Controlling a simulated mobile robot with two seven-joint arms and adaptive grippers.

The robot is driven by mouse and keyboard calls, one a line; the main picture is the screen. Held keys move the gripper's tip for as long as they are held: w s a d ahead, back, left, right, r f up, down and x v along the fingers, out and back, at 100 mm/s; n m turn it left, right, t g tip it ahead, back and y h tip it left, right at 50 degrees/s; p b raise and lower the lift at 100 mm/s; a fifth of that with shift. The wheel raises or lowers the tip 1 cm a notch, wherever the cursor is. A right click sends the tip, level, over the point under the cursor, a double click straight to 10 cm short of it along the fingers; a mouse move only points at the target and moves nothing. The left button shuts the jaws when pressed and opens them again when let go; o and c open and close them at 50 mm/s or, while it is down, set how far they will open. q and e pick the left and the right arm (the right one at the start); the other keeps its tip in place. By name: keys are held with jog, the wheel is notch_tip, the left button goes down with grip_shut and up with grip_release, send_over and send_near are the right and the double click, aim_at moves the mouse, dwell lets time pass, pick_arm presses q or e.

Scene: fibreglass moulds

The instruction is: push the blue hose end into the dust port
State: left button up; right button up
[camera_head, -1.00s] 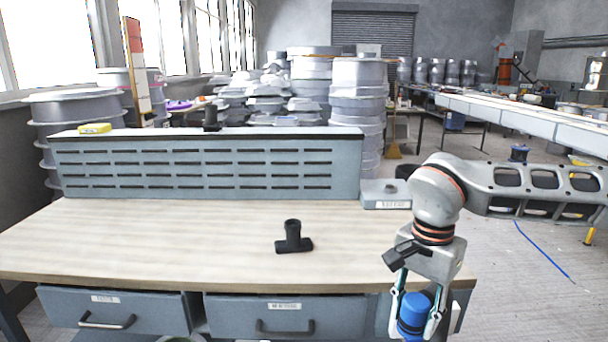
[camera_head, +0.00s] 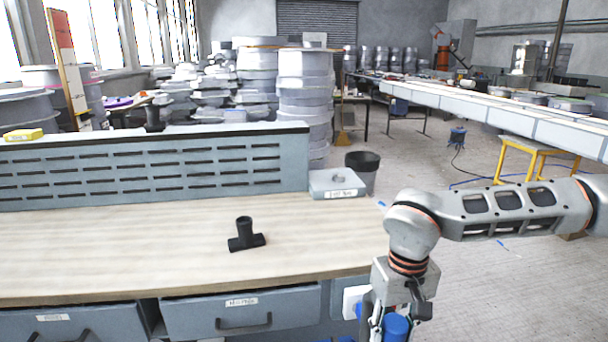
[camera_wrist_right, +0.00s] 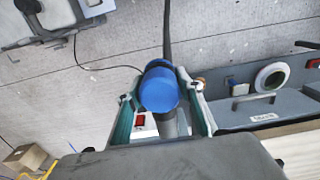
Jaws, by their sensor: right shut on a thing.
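The blue hose end (camera_head: 396,328) is held by my right gripper (camera_head: 391,322) at the bench's right front corner, low in the head view. In the right wrist view the blue hose end (camera_wrist_right: 159,88) sits between the two teal-padded fingers of my right gripper (camera_wrist_right: 161,94), with a dark grey tube below it. I cannot tell whether this ring is the dust port. My left gripper is out of view.
A black T-shaped fitting (camera_head: 245,235) stands on the wooden bench top (camera_head: 120,255). A grey labelled box (camera_head: 336,184) sits at the bench's back right, with a black bin (camera_head: 363,170) behind. Drawer handles jut from the bench front. Floor right of the bench is largely open.

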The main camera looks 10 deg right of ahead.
dwell(0.4)
jog(key=s+f, duration=0.4)
jog(key=f, duration=1.1)
